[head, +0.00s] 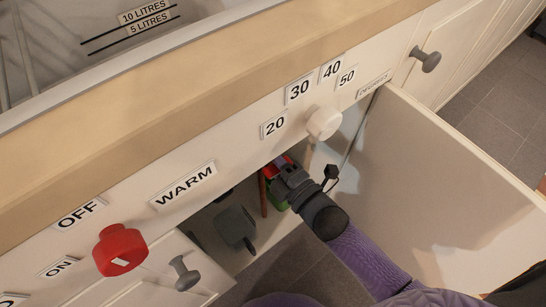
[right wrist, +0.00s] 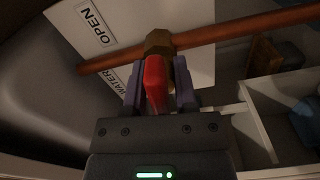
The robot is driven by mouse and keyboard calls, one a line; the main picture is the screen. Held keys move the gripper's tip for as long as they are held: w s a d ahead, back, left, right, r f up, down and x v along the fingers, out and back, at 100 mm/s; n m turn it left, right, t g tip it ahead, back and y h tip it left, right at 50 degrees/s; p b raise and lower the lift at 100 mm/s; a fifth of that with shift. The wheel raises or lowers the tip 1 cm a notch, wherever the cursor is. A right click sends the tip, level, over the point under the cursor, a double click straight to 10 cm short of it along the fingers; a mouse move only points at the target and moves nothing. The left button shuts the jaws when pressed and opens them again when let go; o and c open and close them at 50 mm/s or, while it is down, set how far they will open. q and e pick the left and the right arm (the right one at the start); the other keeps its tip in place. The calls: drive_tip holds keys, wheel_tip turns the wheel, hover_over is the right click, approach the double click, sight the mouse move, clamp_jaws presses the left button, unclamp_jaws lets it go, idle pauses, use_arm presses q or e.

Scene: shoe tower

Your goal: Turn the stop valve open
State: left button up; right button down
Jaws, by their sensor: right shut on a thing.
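The stop valve's red handle (right wrist: 156,84) is between the two fingers of my right gripper (right wrist: 159,88), which is shut on it. The handle points from the brass valve body (right wrist: 158,42) toward my gripper, roughly across the copper pipe (right wrist: 235,30). In the head view my right gripper (head: 279,177) reaches into the open cabinet under the counter. A little red of the handle (head: 284,161) shows by its fingers, and the rest is hidden. A white sign (right wrist: 95,30) by the valve reads OPEN and WATER. My left gripper is not in view.
The open cabinet door (head: 440,170) stands right of my right arm. On the counter front are a red knob (head: 119,250) by OFF, ON and WARM labels, and a white knob (head: 323,122) by numbers. A dark grey object (head: 235,226) is left of my gripper.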

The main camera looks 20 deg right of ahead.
drive_tip(key=m+p, duration=0.1)
drive_tip(key=m, duration=0.2)
drive_tip(key=shift+r+m, duration=0.1)
drive_tip(key=shift+m, duration=0.2)
drive_tip(key=m+p, duration=0.1)
drive_tip(key=m, duration=0.2)
drive_tip(key=shift+m, duration=0.3)
drive_tip(key=m+p, duration=0.1)
drive_tip(key=m, duration=0.1)
drive_tip(key=shift+m, duration=0.4)
drive_tip(key=m, duration=0.4)
drive_tip(key=shift+m+p, duration=0.3)
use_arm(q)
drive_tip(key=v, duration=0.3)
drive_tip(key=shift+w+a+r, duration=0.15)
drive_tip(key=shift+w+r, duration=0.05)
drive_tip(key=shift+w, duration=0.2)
use_arm(e)
drive_tip(key=shift+m, duration=0.5)
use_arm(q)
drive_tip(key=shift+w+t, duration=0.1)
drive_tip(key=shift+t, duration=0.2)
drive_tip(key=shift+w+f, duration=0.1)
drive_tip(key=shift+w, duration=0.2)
use_arm(e)
drive_tip(key=shift+m, duration=0.3)
